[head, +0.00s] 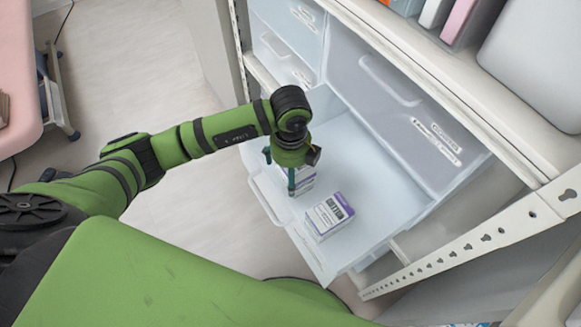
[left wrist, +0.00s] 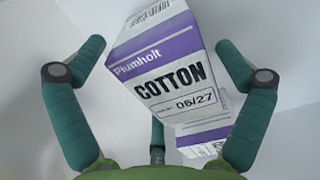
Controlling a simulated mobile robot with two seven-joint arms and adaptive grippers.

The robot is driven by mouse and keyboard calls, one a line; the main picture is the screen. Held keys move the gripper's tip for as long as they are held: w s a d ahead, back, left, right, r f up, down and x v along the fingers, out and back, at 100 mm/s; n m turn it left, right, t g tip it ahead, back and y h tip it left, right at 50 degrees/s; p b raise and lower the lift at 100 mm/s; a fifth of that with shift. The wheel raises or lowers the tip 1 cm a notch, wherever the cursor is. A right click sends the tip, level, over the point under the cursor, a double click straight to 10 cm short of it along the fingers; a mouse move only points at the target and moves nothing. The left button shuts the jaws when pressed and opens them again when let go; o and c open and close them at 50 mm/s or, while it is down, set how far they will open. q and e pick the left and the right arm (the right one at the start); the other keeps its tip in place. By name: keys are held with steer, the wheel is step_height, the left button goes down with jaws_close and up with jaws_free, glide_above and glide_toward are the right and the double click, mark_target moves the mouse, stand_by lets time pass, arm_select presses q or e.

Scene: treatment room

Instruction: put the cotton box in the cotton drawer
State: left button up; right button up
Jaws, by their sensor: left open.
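A white and purple cotton box (left wrist: 170,75) marked "COTTON" and "05/27" shows in the left wrist view, between my left gripper's spread fingers (left wrist: 160,50). The fingers stand apart from its sides. In the head view my left gripper (head: 280,172) points down over the open drawer (head: 385,190), with a white and purple box (head: 303,180) right under it, partly hidden by the gripper. Another such box (head: 329,216) lies in the drawer to its right. A second box (left wrist: 205,138) shows beyond the cotton box in the wrist view. My right gripper is not in view.
A closed large drawer (head: 400,110) with a label stands behind the open one, and smaller closed drawers (head: 285,35) are at the upper left. A perforated white upright (head: 470,240) borders the right side. The drawer's right part is bare. A pink couch (head: 22,70) stands far left.

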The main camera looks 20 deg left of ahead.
arm_select(q)
step_height(320, 180, up, 11)
steer(key=shift+f, duration=0.1)
steer(key=shift+r, duration=0.7)
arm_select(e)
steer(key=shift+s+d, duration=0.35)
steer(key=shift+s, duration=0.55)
